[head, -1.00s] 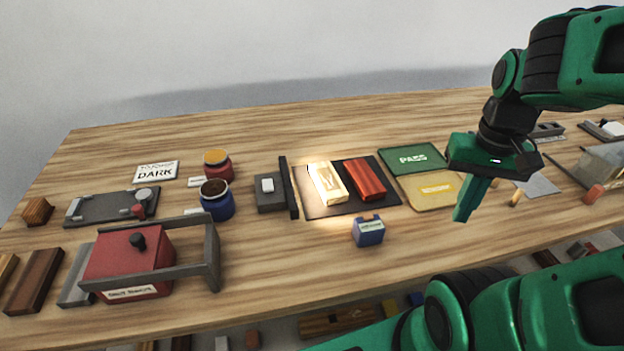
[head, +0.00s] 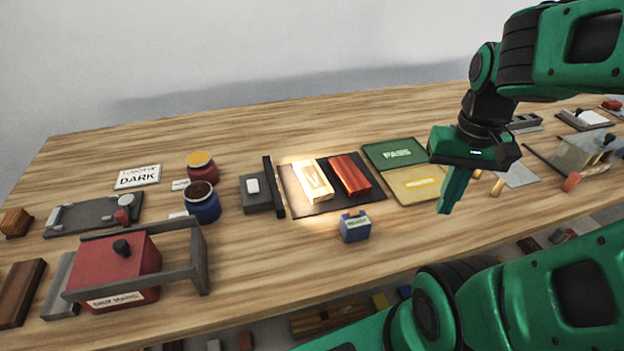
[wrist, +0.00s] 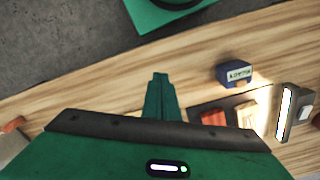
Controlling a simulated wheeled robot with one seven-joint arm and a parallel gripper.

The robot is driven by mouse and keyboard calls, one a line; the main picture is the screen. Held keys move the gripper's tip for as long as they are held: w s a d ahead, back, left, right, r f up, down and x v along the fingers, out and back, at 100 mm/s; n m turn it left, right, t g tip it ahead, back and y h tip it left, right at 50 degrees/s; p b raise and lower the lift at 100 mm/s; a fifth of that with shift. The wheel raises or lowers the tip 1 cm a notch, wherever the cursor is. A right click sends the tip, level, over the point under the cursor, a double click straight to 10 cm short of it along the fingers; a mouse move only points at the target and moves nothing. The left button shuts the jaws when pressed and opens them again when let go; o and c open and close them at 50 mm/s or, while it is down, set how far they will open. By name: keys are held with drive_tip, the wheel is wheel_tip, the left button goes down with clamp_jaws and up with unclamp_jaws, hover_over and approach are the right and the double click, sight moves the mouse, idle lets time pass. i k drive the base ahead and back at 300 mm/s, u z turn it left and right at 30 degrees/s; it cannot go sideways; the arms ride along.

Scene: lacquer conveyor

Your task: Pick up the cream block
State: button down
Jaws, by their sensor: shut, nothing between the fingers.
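The cream block (head: 312,180) lies brightly lit on a dark mat (head: 336,204), left of a red-brown block (head: 350,175). It also shows in the wrist view (wrist: 247,114), right of the fingers. My gripper (head: 446,208) is shut and empty, pointing down above the table to the right of the cream block, near the yellow tray. In the wrist view its fingers (wrist: 160,80) are together.
A small blue labelled box (head: 354,227) stands in front of the mat. A dark upright panel (head: 273,187) edges the mat's left side. Green PASS (head: 385,161) and yellow (head: 405,190) trays lie to its right. A red machine (head: 120,265) stands at the left front.

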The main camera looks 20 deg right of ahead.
sight(318, 188)
drive_tip(key=z, duration=2.25)
drive_tip(key=k, duration=2.05)
drive_tip(key=u, duration=0.4)
drive_tip(key=i, duration=1)
